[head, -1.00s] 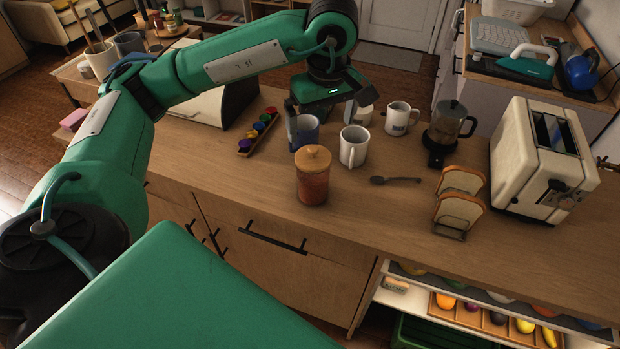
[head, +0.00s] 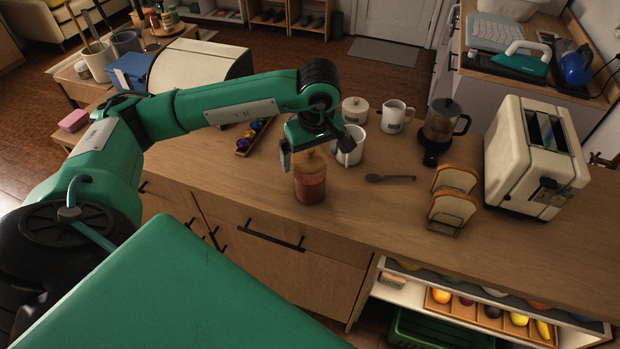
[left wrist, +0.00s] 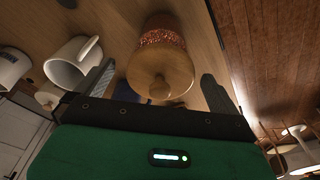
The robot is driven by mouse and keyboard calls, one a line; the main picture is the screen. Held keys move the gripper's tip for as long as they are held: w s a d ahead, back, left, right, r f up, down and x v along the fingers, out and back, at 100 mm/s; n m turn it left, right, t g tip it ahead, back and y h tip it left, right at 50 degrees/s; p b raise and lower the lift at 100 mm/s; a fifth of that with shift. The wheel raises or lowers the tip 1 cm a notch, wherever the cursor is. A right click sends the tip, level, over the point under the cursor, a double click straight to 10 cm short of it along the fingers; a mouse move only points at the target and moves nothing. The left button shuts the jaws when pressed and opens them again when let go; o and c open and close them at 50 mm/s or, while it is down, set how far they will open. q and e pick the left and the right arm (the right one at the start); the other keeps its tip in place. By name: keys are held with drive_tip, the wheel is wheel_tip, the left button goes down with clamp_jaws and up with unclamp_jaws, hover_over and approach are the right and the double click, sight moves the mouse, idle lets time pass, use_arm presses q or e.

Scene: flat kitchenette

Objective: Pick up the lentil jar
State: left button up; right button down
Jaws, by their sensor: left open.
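The lentil jar (head: 311,187) is a glass jar of red-brown lentils with a round wooden lid, upright on the wooden counter. My left gripper (head: 316,155) is open above the jar, its fingers on either side of the lid in the head view and hiding part of it. In the left wrist view the jar's lid (left wrist: 160,75) and the lentils below it lie between the two spread fingers, nearer the right one, with no clear contact. My right gripper is not in view.
A white mug (head: 351,146) stands close behind the jar. A spoon (head: 391,178), a toast rack (head: 452,206) and a toaster (head: 538,160) are to the right. A tray of colourful pods (head: 250,138) is behind left. The counter's front edge is near the jar.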

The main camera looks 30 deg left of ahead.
use_arm(q)
drive_tip(key=shift+w+a+f+p, duration=0.1)
drive_tip(key=shift+a+f+p, duration=0.1)
drive_tip(key=shift+f, duration=0.6)
drive_tip(key=shift+a+f+p, duration=0.1)
drive_tip(key=shift+f+p, duration=0.05)
drive_tip(key=shift+f, duration=0.6)
drive_tip(key=shift+c, duration=0.2)
drive_tip(key=c, duration=1.8)
drive_tip(key=shift+r, duration=0.1)
drive_tip(key=shift+c, duration=0.8)
